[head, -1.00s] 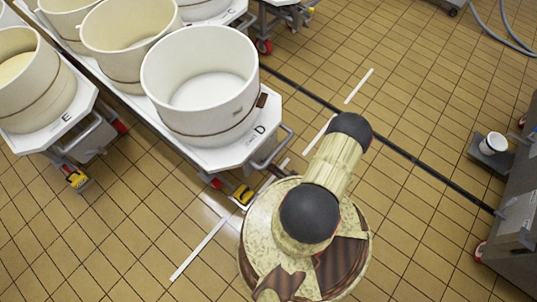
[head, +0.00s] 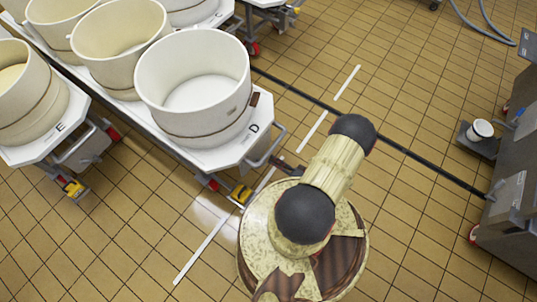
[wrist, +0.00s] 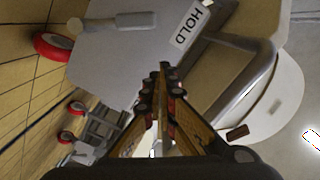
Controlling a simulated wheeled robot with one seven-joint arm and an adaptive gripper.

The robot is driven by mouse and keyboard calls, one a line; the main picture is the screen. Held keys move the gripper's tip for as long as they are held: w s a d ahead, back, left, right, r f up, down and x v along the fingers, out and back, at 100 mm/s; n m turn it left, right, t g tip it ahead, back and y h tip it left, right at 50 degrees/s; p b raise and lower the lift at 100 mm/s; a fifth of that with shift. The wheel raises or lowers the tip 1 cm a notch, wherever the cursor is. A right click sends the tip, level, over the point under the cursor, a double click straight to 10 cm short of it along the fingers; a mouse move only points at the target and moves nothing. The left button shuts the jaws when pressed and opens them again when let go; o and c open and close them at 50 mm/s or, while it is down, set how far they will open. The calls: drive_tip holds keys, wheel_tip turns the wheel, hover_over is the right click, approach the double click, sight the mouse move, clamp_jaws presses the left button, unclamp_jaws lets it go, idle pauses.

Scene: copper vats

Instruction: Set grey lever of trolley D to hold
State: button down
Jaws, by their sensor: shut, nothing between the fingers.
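Trolley D (head: 222,158) carries a large white vat, with the letter D on its near corner. In the wrist view a grey lever (wrist: 120,22) with a rounded end sticks out across the trolley's grey plate (wrist: 120,62). A white HOLD label (wrist: 190,24) is on the plate, right of the lever. My gripper (wrist: 165,75) is shut and empty, its fingertips in front of the plate, below the lever and label in the picture and apart from the lever. In the head view, my arm hides most of my gripper beside trolley D's handle, and the lever cannot be made out.
Trolley E (head: 62,140) stands left of trolley D. Trolley D's bent tube handle (wrist: 255,75) is close on the right in the wrist view. A grey machine (head: 505,205) with a white cup (head: 480,130) stands at the right.

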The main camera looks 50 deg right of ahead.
drive_tip(key=s+p, duration=0.1)
drive_tip(key=s, duration=0.5)
drive_tip(key=shift+s+d, duration=0.15)
drive_tip(key=shift+d, duration=0.2)
drive_tip(key=shift+r, duration=0.1)
